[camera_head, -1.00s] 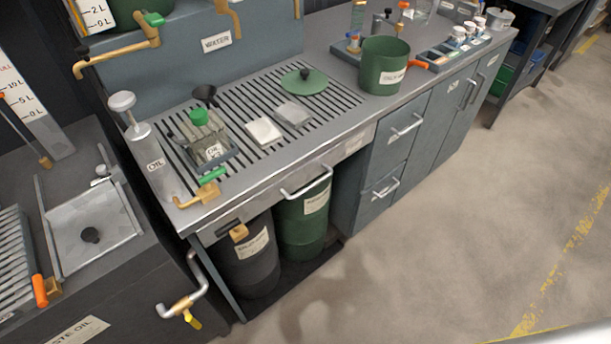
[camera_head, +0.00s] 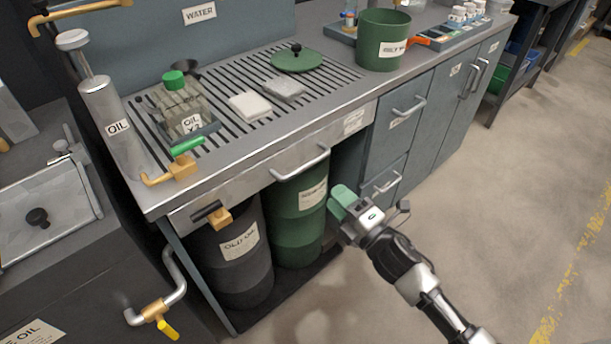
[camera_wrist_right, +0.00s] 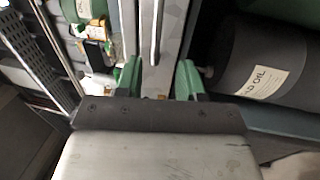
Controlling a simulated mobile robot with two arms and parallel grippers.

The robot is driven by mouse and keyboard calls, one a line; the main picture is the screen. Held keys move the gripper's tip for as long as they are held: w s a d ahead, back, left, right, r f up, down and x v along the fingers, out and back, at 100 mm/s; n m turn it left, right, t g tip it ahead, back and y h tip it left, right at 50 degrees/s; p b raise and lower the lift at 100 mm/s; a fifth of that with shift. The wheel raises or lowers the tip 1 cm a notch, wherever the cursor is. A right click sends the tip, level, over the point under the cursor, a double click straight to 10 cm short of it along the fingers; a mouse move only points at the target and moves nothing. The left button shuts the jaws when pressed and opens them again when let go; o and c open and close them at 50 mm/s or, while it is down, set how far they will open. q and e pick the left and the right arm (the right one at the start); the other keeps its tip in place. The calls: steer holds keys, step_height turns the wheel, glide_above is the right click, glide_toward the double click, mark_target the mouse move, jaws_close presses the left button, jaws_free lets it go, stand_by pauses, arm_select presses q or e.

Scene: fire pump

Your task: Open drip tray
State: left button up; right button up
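The drip tray (camera_head: 245,180) is a metal drawer under the slotted grate of the workbench. Its front carries a pale bar handle (camera_head: 300,165), and it appears pushed in. My right gripper (camera_head: 343,200) is in front of the bench, to the right of and below the handle, apart from it. In the right wrist view, the green fingers of my right gripper (camera_wrist_right: 158,80) are spread with nothing held between them. The handle bar (camera_wrist_right: 155,30) shows beyond them, roughly in line with the gap. My left gripper is in no view.
A black old-oil drum (camera_head: 235,255) and a green drum (camera_head: 300,210) stand under the tray. A brass valve with a green lever (camera_head: 180,165) and a brass tap (camera_head: 213,213) stick out at the left. Drawers (camera_head: 395,120) are to the right. The floor in front is clear.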

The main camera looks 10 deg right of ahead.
mark_target(306, 164)
steer(key=x, duration=1.1)
steer(key=shift+s+r, duration=0.1)
steer(key=shift+r, duration=0.15)
jaws_close()
